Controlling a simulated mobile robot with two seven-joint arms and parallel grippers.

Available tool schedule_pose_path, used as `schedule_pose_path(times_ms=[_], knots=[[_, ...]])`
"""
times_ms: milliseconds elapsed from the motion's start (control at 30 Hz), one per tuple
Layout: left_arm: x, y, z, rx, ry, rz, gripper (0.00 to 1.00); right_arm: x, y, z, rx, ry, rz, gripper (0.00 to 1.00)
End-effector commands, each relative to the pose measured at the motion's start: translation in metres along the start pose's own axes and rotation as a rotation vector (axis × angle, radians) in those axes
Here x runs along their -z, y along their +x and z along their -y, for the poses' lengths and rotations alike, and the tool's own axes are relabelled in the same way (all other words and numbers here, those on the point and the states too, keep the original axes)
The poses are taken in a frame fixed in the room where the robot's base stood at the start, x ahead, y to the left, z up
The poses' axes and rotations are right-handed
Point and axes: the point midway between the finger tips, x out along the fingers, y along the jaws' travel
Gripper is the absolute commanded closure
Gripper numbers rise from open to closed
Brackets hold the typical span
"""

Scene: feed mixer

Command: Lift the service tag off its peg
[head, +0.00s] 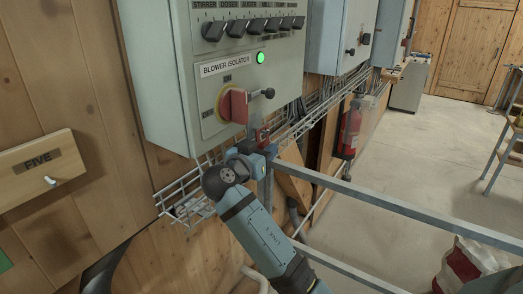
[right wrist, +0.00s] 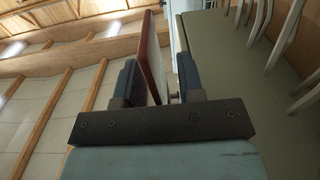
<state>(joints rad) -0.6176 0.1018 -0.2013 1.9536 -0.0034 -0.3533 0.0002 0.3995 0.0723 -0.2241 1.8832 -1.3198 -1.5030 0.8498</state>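In the right wrist view a thin reddish-brown plate (right wrist: 153,58) stands between the two fingers of the right gripper (right wrist: 160,78). It lies close to the left finger, with a gap to the right finger, so the gripper looks open around it. I cannot tell whether the left finger touches it. The peg that bears the tag is not clearly seen. My left gripper is not in view.
A wire tray (head: 180,198) and metal rail (head: 390,203) are close by. A wooden FIVE board (head: 28,160) with a bare white peg (head: 52,182) is at left.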

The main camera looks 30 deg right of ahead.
Motion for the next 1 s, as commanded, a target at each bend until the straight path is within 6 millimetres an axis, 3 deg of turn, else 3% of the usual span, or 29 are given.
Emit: schedule_pose_path(times_ms=[33,167,200,1000], knots=[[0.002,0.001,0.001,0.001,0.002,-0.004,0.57,0.0,0.0,0.0,0.0,0.0,0.0,0.67],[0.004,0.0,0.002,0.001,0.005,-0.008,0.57,0.0,0.0,0.0,0.0,0.0,0.0,0.97],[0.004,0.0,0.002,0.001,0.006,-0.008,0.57,0.0,0.0,0.0,0.0,0.0,0.0,1.0],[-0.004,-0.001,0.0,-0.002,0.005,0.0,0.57,0.014,-0.001,-0.001,0.0,0.0,0.0,1.0]])
